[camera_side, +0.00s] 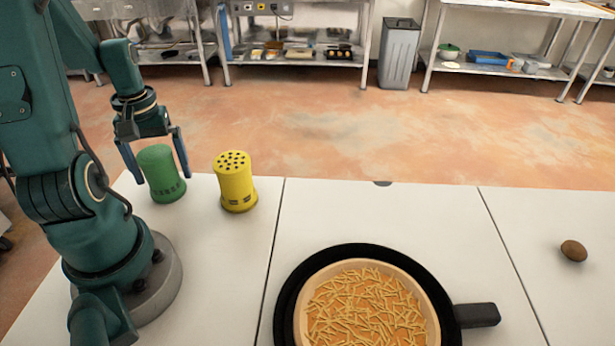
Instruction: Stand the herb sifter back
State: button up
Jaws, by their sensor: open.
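A green shaker (163,178) stands upright on the white worktop at the left, near its back edge. A yellow shaker (236,187) with dark holes in its top stands upright to its right, a short gap away. No readable label shows which one is the herb sifter. My gripper (165,180) is open and points down over the green shaker. One blue finger is on each side of it. I cannot tell whether either finger touches it.
A dark pan (285,307) holding a tan-rimmed dish of noodle-like strips (370,308) sits front centre, its handle (477,315) pointing right. A small brown egg-shaped object (573,251) lies at the right. The worktop (400,215) between is clear. Shelves and a grey bin (399,55) stand far behind.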

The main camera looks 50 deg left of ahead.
jog(key=shift+r, duration=4)
notch_tip(320, 180, up, 4)
jog(key=shift+a+f, duration=0.1)
jog(key=shift+w+r, duration=0.1)
jog(key=shift+r, duration=0.5)
jog(key=w+d+m+t, duration=0.2)
jog(key=d+m+t, duration=0.3)
jog(key=d+m, duration=0.7)
jog(key=d, duration=0.8)
jog(key=shift+w+d+t, duration=0.25)
jog(key=shift+w+t, duration=0.05)
jog(key=shift+w, duration=0.1)
